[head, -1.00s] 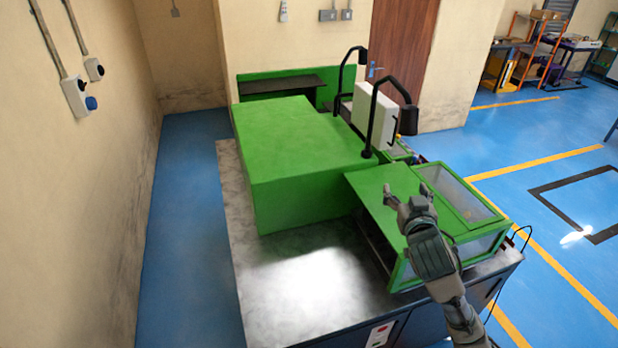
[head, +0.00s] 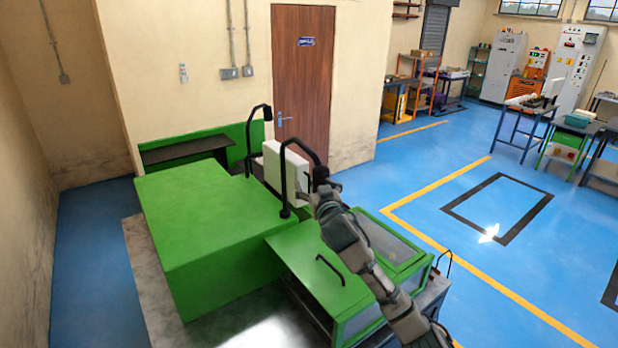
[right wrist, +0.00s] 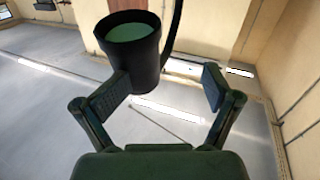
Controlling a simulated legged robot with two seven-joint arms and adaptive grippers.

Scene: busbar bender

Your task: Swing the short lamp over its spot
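Two black arched lamps stand on the green machine. The nearer lamp (head: 283,168) has its head (head: 320,174) out to the right of its stem; the farther lamp (head: 248,140) stands behind it. I cannot tell for sure which is the short one. My right gripper (head: 322,190) is up at the nearer lamp's head. In the right wrist view my right gripper (right wrist: 162,92) is open. A black lamp head (right wrist: 130,50) with a pale green inside shows just beyond the left finger. I cannot tell if they touch. Nothing is between the fingers. My left gripper is out of view.
The green cover with a black handle (head: 330,270) and a clear window (head: 390,240) lies below my right arm. A white box (head: 286,166) stands between the lamps. A large green housing (head: 205,230) is at the left.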

